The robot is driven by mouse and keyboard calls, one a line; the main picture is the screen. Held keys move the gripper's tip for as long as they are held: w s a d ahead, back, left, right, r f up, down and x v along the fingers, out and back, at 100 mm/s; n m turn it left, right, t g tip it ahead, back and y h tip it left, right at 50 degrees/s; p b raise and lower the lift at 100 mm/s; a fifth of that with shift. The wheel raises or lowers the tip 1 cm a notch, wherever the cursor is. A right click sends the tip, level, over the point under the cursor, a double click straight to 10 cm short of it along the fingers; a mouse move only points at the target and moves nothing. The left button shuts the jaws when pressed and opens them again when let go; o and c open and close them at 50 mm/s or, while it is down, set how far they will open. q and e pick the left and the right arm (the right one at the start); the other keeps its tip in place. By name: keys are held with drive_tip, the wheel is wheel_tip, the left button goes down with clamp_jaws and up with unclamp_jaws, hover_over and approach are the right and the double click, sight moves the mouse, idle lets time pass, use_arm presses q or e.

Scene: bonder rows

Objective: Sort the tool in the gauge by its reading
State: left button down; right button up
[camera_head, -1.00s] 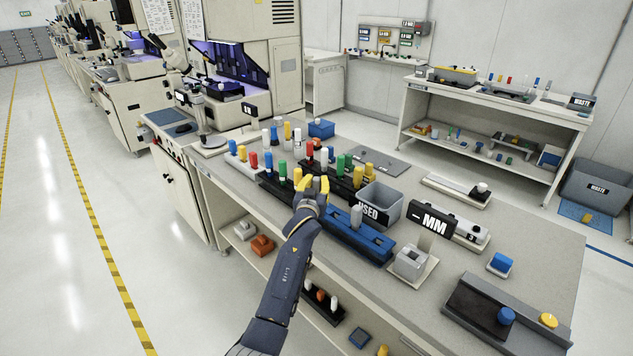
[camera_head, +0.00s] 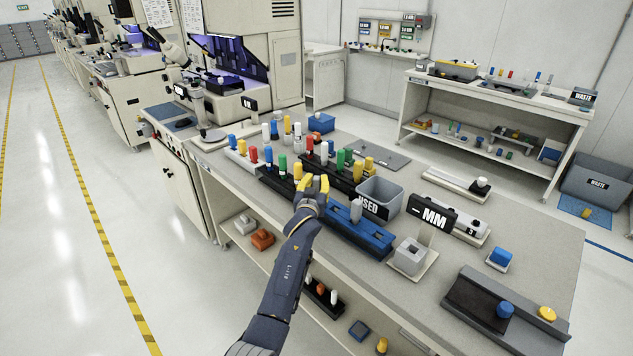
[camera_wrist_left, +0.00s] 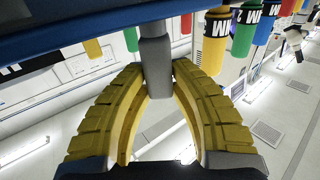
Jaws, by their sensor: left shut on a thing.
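My left gripper (camera_head: 313,184) has yellow fingers and is at the left end of the blue rack (camera_head: 376,243). In the left wrist view its fingers (camera_wrist_left: 155,85) close around a grey tool (camera_wrist_left: 157,62), which reaches up to a dark blue bar. The head view hides that tool behind the fingers. Another grey tool (camera_head: 356,210) stands upright in the blue rack, to the right of the gripper. The gauge (camera_head: 410,256) is a grey block with an empty-looking square opening on a pale plate. Its black display (camera_head: 433,218) shows a dash and "MM". My right gripper is not in view.
Racks of coloured tools (camera_head: 282,163) stand close behind the gripper. A grey "USED" bin (camera_head: 400,188) is right behind the blue rack. Bare bench (camera_head: 545,240) shows at the right.

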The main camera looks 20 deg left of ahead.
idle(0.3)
use_arm(q)
drive_tip(key=c, duration=1.2)
unclamp_jaws()
drive_tip(key=shift+s, duration=0.1)
drive_tip(key=s, duration=0.4)
drive_tip(key=s+d, duration=0.1)
drive_tip(key=s, duration=0.6)
drive_tip(key=shift+s+d, duration=0.25)
drive_tip(key=shift+s, duration=0.1)
drive_tip(key=shift+f, duration=0.1)
